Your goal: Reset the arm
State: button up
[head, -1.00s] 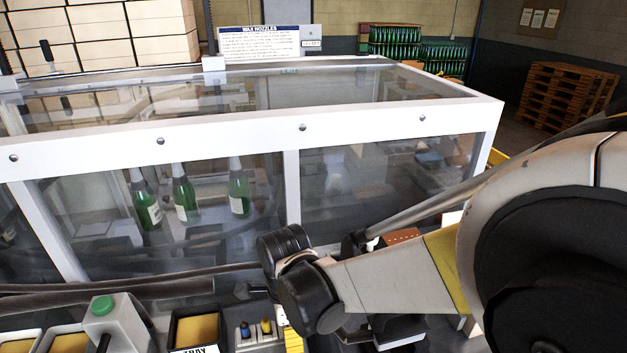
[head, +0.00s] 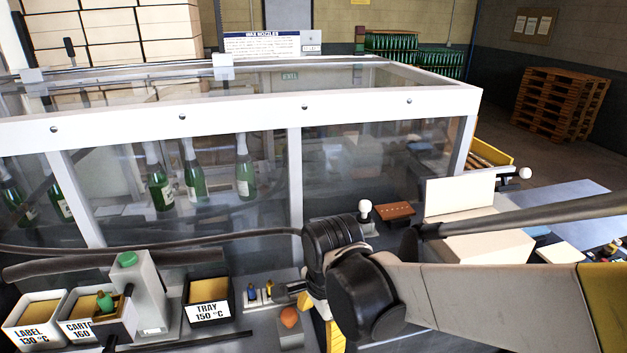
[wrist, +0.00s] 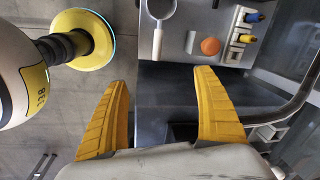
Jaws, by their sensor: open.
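My gripper (wrist: 161,78) is open in the wrist view. Its two yellow fingers stand wide apart with nothing between them. In the head view, a yellow part of the gripper (head: 328,326) shows below the black wrist joint at the lower middle, over the bench in front of the glazed enclosure; its fingertips are not clear there. My pale forearm reaches in from the lower right.
The white-framed enclosure (head: 300,113) with green bottles (head: 194,172) stands behind the wrist. Left on the bench are a green-button post (head: 143,295) and the TRAY box (head: 210,312). A round orange thing (wrist: 210,46) lies near the gripper.

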jog(key=s+d+f+n+t+b, duration=0.1)
jog(key=s+d+n+t+b, duration=0.1)
jog(key=d+n+b, duration=0.3)
jog(key=s+d+f+n+t+b, duration=0.1)
jog(key=s+d+n+t+b, duration=0.2)
jog(key=d, duration=0.9)
jog(key=s+n+b, duration=0.1)
jog(key=n+b, duration=0.1)
jog(key=n, duration=0.1)
jog(key=shift+s+d, duration=0.2)
